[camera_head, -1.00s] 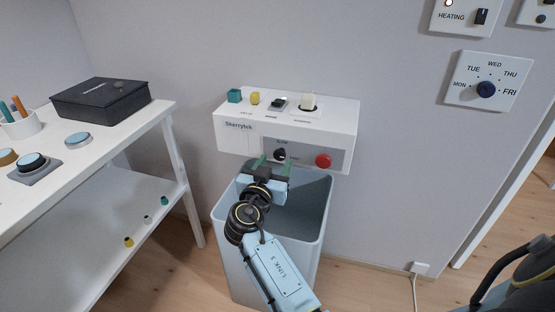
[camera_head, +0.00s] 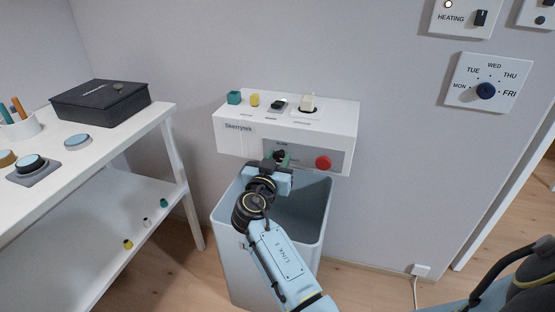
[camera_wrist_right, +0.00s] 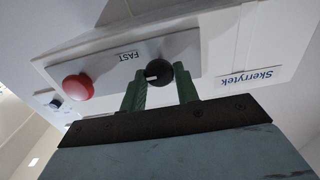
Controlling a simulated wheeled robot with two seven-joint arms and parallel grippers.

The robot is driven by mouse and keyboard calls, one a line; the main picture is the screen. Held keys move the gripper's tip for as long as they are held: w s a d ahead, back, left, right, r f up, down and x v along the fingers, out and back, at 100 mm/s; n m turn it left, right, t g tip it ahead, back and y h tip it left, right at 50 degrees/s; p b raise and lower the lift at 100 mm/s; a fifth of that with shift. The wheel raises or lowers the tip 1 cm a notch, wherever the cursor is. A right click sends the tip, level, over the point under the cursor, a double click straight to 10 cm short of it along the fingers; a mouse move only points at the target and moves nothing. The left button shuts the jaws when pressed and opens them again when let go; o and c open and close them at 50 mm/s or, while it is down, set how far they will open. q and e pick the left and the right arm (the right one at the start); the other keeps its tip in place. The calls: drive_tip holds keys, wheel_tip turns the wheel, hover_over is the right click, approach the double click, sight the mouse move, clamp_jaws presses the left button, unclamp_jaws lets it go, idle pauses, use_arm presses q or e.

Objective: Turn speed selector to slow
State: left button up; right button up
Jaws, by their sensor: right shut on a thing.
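The speed selector is a round black knob (camera_head: 280,154) on the grey front panel of the white Skerrytek unit (camera_head: 228,140). A small label sits above it in the head view. In the right wrist view the knob (camera_wrist_right: 160,73) shows a white mark on its left side, the same side as the FAST label (camera_wrist_right: 127,56). My right gripper (camera_head: 277,160) is at the panel, its green fingers (camera_wrist_right: 160,88) on either side of the knob and shut on it. The fingers partly hide the knob in the head view. My left gripper is not in view.
A red button (camera_head: 323,162) is close to the right of the knob. A grey-blue open bin (camera_head: 320,215) stands under the unit. Small controls, including a yellow one (camera_head: 255,100), line its top. A white shelf table (camera_head: 110,150) stands at left.

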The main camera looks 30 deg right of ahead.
drive_tip(key=shift+n, duration=0.3)
drive_tip(key=n, duration=0.2)
drive_tip(key=shift+n, duration=1.2)
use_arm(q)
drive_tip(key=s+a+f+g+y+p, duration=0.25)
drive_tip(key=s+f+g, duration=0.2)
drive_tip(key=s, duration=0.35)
use_arm(e)
drive_tip(key=n, duration=0.6)
drive_tip(key=shift+w, duration=0.1)
drive_tip(key=n+p, duration=0.2)
drive_tip(key=n, duration=0.3)
drive_tip(key=shift+a+f+n, duration=0.1)
drive_tip(key=shift+n, duration=0.3)
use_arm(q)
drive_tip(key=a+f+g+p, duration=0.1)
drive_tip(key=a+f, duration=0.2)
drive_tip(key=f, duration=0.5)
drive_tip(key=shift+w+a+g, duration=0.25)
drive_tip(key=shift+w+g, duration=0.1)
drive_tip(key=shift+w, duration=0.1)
use_arm(e)
drive_tip(key=shift+f+n, duration=0.1)
drive_tip(key=shift+n, duration=0.6)
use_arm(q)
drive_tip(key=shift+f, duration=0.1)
use_arm(e)
drive_tip(key=o, duration=0.9)
